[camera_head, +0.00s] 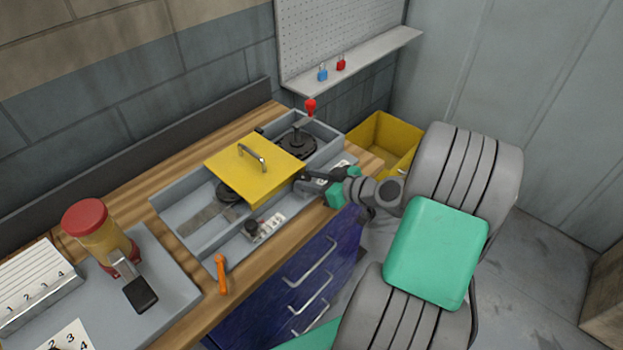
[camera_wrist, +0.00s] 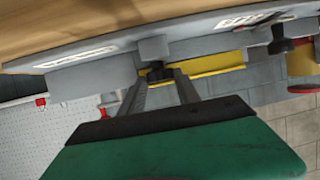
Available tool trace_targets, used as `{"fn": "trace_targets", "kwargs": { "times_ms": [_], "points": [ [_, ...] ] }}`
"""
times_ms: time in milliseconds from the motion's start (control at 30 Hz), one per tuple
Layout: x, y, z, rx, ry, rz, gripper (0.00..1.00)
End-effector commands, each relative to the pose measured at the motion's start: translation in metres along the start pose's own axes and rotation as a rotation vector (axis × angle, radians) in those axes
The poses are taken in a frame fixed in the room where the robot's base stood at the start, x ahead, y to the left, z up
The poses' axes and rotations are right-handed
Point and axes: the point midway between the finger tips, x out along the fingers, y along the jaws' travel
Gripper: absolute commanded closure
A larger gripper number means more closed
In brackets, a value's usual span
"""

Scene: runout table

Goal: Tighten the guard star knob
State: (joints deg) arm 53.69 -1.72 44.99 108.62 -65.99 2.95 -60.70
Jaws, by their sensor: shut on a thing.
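The yellow guard (camera_head: 228,163), a flat plate with a metal handle (camera_head: 252,156), lies across the grey machine bed (camera_head: 172,208) on the wooden bench. My gripper (camera_head: 302,177) reaches in from the right to the guard's right corner. The black star knob (camera_wrist: 155,69) shows in the wrist view between my fingertips (camera_wrist: 160,76), with the guard's yellow edge (camera_wrist: 208,68) beside it. My gripper is shut on the knob. In the head view the knob is mostly hidden by the fingers, and its thread cannot be seen.
A red-tipped lever (camera_head: 310,107) stands behind the guard. A small black knob (camera_head: 251,227) sits on the bed's front side. An orange-handled tool (camera_head: 221,273) and a red-lidded jar (camera_head: 94,240) are at left. A yellow bin (camera_head: 374,134) is at right. Padlocks (camera_head: 323,73) sit on a shelf.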

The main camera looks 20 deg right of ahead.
Motion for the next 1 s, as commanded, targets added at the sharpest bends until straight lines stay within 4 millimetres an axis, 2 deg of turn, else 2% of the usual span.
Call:
{"fn": "trace_targets", "kwargs": {
  "times_ms": [33, 200, 567, 1000],
  "points": [
    [0.000, 0.000, 0.000, 0.000, 0.000, 0.000, 0.86],
    [0.000, 0.000, 0.000, 0.000, 0.000, 0.000, 1.00],
    [0.000, -0.002, -0.001, 0.018, 0.000, 0.049, 1.00],
    [0.001, -0.011, -0.005, 0.123, 0.002, 0.309, 1.00]
  ]
}}
